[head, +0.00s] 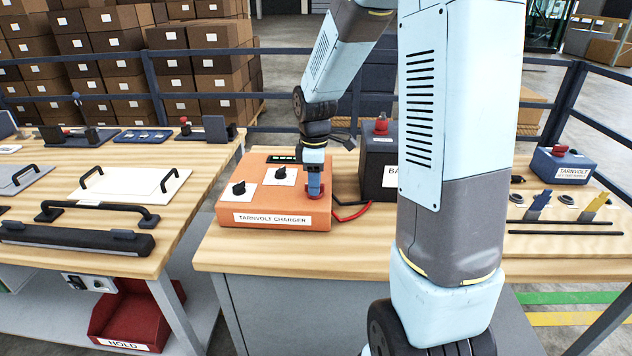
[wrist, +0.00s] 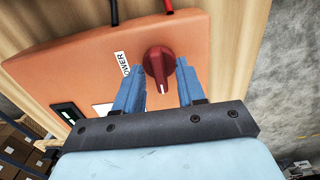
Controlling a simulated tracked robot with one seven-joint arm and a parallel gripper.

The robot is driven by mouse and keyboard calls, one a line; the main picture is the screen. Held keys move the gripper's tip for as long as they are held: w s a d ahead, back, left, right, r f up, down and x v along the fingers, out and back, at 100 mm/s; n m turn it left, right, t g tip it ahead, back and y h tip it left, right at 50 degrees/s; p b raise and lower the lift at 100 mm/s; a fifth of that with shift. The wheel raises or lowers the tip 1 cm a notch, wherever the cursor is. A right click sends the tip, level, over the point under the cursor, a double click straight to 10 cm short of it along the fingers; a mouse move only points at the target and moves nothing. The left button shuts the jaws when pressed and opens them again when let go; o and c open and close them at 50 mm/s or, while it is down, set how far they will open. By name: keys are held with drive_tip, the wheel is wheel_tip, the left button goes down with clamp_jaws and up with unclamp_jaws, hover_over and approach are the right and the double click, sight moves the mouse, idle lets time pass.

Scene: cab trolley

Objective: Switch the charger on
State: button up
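A dark red rotary knob (wrist: 158,65) with a white pointer mark stands beside a label reading partly "OWER". My gripper (wrist: 158,88) is open, with one blue finger on each side of the red knob and a visible gap on both sides. In the head view my gripper (head: 315,185) points down over the charger's right part and largely hides the red knob.
Red and black leads run from the charger to a dark battery box (head: 379,160), partly behind my arm. A blue Tarnvolt box (head: 563,168) stands at the right. A left bench holds a black-handled bar (head: 75,238) and panels. A red bin (head: 125,318) is below.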

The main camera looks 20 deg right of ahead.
drive_tip(key=shift+f, duration=0.15)
clamp_jaws()
idle(0.4)
